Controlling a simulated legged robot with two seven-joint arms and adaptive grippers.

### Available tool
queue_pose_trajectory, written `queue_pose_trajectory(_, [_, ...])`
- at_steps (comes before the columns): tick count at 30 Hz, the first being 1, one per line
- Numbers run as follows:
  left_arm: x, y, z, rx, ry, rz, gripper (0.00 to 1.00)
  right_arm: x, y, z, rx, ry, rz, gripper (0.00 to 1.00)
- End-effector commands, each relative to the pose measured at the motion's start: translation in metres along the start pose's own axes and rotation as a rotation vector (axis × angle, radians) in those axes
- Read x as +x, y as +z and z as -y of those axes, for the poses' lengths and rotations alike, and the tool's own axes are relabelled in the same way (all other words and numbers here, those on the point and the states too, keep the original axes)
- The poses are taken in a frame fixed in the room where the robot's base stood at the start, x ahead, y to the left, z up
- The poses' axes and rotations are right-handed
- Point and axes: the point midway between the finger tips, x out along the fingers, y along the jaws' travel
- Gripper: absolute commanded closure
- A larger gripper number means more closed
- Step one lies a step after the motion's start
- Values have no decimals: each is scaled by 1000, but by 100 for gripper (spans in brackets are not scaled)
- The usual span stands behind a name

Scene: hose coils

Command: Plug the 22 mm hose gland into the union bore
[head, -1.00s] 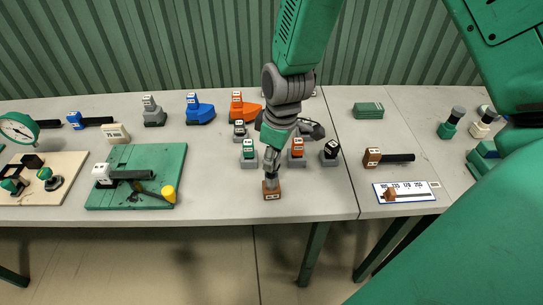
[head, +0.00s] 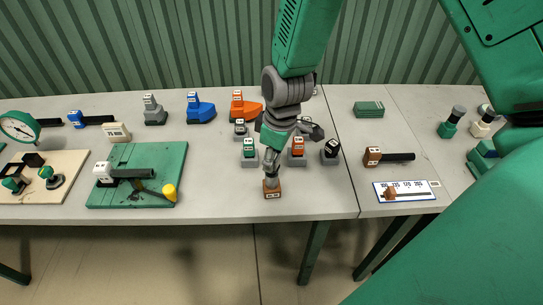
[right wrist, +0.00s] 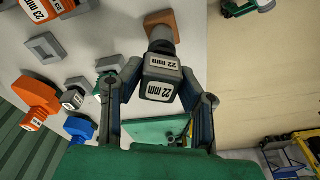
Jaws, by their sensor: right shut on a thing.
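My right gripper (head: 271,172) reaches down near the front edge of the table, above a small brown block (head: 272,190) that seems to be the union. In the right wrist view, my right gripper (right wrist: 160,98) is shut on the 22 mm gland (right wrist: 160,76), a dark block with white "22 mm" labels. The gland's grey round end points at the brown block (right wrist: 161,22) and seems to meet it. I cannot tell how deep it sits; the bore is hidden. My left gripper is not in view.
A green board (head: 100,190) with a hose part lies to the left. A white size card (head: 425,190) lies on the right table. Bare tabletop lies left of the brown block.

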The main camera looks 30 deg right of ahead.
Motion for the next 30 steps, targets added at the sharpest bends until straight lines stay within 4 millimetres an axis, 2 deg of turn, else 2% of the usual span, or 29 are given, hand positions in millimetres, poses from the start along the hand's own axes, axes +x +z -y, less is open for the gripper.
queue_pose_trajectory(24, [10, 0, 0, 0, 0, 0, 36, 21, 2, 0, 0, 0, -1, 100])
queue_pose_trajectory(30, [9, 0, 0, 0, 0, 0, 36, 20, 2, 0, 0, 0, -1, 100])
